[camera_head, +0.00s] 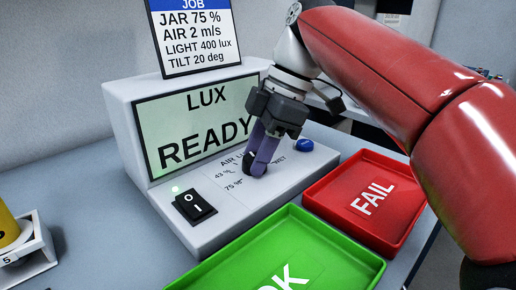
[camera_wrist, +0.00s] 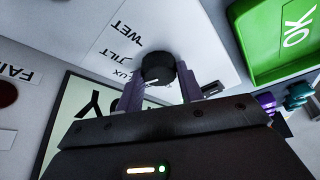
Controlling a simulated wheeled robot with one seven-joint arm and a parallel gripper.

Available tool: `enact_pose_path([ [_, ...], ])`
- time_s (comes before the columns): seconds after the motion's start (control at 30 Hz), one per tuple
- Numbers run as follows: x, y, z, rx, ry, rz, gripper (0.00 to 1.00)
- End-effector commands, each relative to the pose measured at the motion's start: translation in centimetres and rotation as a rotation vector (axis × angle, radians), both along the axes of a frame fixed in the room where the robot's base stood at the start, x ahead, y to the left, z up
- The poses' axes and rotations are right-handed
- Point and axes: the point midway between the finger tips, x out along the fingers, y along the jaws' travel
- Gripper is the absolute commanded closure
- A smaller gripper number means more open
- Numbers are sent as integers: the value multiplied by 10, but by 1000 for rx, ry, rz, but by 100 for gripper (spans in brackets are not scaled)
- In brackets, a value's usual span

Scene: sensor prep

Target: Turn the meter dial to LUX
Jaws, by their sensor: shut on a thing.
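The meter (camera_head: 120,110) is a light grey console with a tilted screen (camera_head: 190,122) reading "LUX" and "READY". Its black dial (camera_head: 249,157) sits on the front panel, partly hidden by my gripper (camera_head: 260,160) in the head view. My gripper points down with its purple fingers shut on the dial. In the wrist view the dial (camera_wrist: 158,67) is round and black between the two fingers. A short white mark on it lies towards the side of the LUX label (camera_wrist: 124,74). TILT and WET labels also show there.
A black rocker switch (camera_head: 194,206) with a green light (camera_head: 175,190) is at the panel's left. A blue button (camera_head: 304,145) is at its right. Green OK (camera_head: 350,262) and red FAIL (camera_head: 402,233) trays lie in front. A job card (camera_head: 195,50) stands on top.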

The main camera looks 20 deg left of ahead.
Motion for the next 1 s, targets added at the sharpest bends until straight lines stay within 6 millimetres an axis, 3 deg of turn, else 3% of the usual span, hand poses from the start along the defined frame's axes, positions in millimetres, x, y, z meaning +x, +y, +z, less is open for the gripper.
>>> enact_pose_path([
  [0.23,0,0,0,-1,0,-1,86],
  [0.27,0,0,-1,-1,0,-2,59],
  [0.4,0,0,0,-1,0,-2,41],
  [0.77,1,-1,4,0,0,-2,41],
  [1.0,9,-12,34,2,-1,-2,41],
])
